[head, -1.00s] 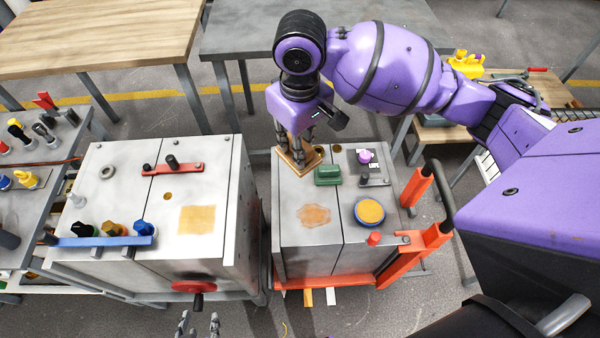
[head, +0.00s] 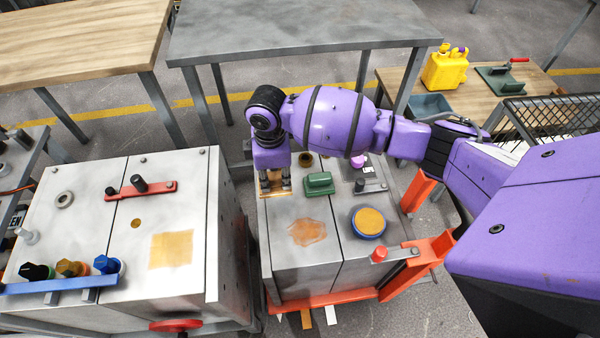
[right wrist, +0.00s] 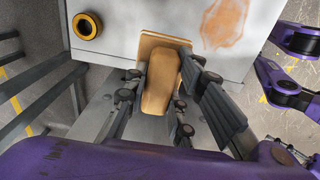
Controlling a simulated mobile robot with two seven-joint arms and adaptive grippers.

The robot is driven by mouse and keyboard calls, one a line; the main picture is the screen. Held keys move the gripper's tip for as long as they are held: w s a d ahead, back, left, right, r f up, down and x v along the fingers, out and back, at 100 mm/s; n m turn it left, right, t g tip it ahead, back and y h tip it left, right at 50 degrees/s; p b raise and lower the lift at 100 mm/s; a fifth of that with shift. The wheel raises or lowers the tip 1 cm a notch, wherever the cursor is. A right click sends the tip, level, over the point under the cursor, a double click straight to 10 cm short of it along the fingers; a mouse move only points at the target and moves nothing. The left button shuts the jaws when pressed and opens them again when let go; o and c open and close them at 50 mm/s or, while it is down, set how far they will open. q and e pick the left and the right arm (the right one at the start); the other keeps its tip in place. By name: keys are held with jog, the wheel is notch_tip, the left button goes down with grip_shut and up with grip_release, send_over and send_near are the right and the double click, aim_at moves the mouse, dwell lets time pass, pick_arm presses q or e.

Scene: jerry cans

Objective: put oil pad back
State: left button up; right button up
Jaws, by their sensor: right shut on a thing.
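The oil pad, seemingly a tan block with a rounded grip on a flat square base, shows in the right wrist view (right wrist: 162,80). My right gripper (right wrist: 160,95) is shut on the grip, with a finger on each side. In the head view my right gripper (head: 274,186) points down at the far left corner of the right grey cabinet (head: 290,258). The pad is low at that cabinet top, partly hidden by the fingers; I cannot tell whether it touches. An orange-brown stain (head: 307,232) lies nearer me on the same top. My left gripper is not in the head view.
A green block (head: 319,183), a round tan-topped blue dish (head: 368,222) and a red knob (head: 379,254) stand on the right cabinet. An orange handle frame (head: 432,255) is at its right. The left cabinet (head: 120,290) stands across a narrow gap.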

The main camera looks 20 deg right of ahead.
jog(key=f, duration=0.1)
jog(key=w+d+f, duration=0.1)
jog(key=f, duration=0.1)
jog(key=w+d+f, duration=0.1)
jog(key=shift+w+d+f+b, duration=0.15)
jog(key=shift+w+f+b, duration=0.05)
jog(key=shift+b, duration=0.15)
jog(key=shift+w+d+f, duration=0.2)
jog(key=shift+w+f, duration=0.05)
jog(key=shift+f, duration=0.05)
jog(key=shift+w+d+f, duration=0.1)
jog(key=shift+w+f, duration=0.05)
jog(key=shift+f, duration=1.55)
jog(key=shift+f+b, duration=0.2)
jog(key=shift+b, duration=0.1)
jog(key=o, duration=1)
notch_tip(320, 180, up, 12)
jog(key=shift+r+p, duration=0.2)
jog(key=shift+p, duration=0.6)
